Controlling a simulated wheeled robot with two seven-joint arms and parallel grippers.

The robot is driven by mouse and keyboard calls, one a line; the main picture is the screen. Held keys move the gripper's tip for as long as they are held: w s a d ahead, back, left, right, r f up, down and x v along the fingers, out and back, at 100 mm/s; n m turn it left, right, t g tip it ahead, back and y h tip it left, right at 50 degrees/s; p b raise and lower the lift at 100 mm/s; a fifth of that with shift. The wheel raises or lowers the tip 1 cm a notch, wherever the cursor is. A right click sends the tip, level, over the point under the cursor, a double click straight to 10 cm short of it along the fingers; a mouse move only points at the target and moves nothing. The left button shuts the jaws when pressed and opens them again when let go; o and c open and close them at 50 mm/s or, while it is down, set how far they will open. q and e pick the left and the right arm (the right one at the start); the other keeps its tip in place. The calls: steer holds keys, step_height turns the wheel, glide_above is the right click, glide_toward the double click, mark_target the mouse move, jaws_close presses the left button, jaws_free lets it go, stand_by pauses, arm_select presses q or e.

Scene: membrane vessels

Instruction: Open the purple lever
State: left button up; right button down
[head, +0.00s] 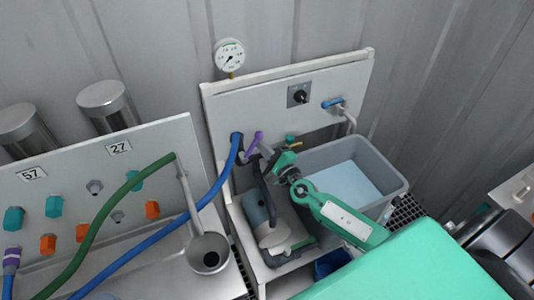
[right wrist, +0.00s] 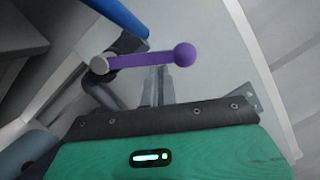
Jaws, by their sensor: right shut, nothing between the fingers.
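The purple lever (head: 254,143) is on the white panel, by the end of the blue hose. In the right wrist view the purple lever (right wrist: 145,60) runs sideways from a grey pivot at left to a round purple knob at right. My right gripper (head: 268,151) is close beside the lever, on its right in the head view. In the right wrist view my right gripper (right wrist: 161,72) has its narrow grey fingers together, their ends by the middle of the lever. Contact cannot be told. My left gripper is out of view.
A pressure gauge (head: 230,57) tops the panel, which carries a black knob (head: 299,95) and a blue-handled tap (head: 332,104). A grey basin (head: 376,163) of water stands at right. A blue hose (head: 178,225) and a green hose (head: 92,226) cross the left side.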

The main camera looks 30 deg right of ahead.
steer(key=shift+w+a+r+n+g+p, duration=0.1)
steer(key=shift+a+r+n+g+p, duration=0.15)
steer(key=shift+a+r+n+p, duration=0.75)
steer(key=shift+s+a+f+n+g+p, duration=0.1)
steer(key=shift+f+n+g+p, duration=0.3)
steer(key=shift+p, duration=1.35)
steer(key=shift+w+a+r+n+g+p, duration=0.1)
steer(key=shift+a+r+n+p, duration=0.4)
steer(key=shift+n+p, duration=0.65)
steer(key=shift+m, duration=0.25)
